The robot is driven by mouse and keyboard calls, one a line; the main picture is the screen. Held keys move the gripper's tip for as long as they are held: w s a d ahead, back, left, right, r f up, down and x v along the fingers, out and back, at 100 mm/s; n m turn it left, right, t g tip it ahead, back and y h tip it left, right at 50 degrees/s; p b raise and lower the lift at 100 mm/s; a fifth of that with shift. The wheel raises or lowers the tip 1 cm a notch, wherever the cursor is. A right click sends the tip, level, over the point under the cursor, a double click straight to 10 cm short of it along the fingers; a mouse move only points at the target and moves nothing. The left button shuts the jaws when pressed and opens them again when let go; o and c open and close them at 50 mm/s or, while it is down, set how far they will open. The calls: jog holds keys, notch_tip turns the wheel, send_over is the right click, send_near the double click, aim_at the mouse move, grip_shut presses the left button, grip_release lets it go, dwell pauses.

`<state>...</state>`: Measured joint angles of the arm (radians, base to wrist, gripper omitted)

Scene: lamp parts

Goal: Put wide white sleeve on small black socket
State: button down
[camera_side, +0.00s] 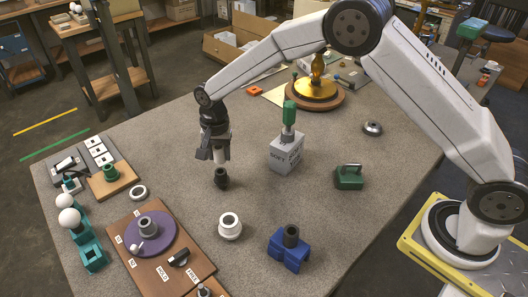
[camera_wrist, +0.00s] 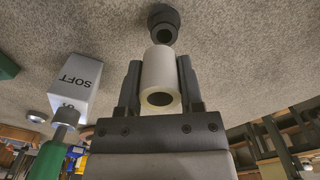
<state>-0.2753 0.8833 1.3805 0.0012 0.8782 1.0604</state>
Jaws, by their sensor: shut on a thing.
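My gripper (camera_side: 215,153) is shut on a white sleeve, a plain tube with a dark bore. In the wrist view the sleeve (camera_wrist: 158,68) sits between the two dark fingers. The small black socket (camera_side: 221,178) stands upright on the grey table just below my gripper. In the wrist view the socket (camera_wrist: 163,24) shows beyond the far end of the sleeve, nearly in line with it. The sleeve's lower end is close to the socket; I cannot tell whether they touch.
A white flanged ring (camera_side: 230,227) and a blue block with a dark socket (camera_side: 290,250) stand toward the front. A grey SOFT block (camera_side: 286,155) with a green-handled tool stands to the right. A brown board (camera_side: 160,270) lies front left. Table around the socket is clear.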

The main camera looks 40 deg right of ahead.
aim_at(219, 163)
jog(key=shift+w+a+f, duration=0.1)
jog(key=shift+w+f, duration=0.15)
jog(key=shift+f, duration=1.6)
jog(key=shift+f, duration=0.4)
jog(key=shift+c, duration=1.2)
grip_release()
jog(key=shift+r, duration=0.15)
notch_tip(219, 163, up, 12)
jog(key=shift+r, duration=0.25)
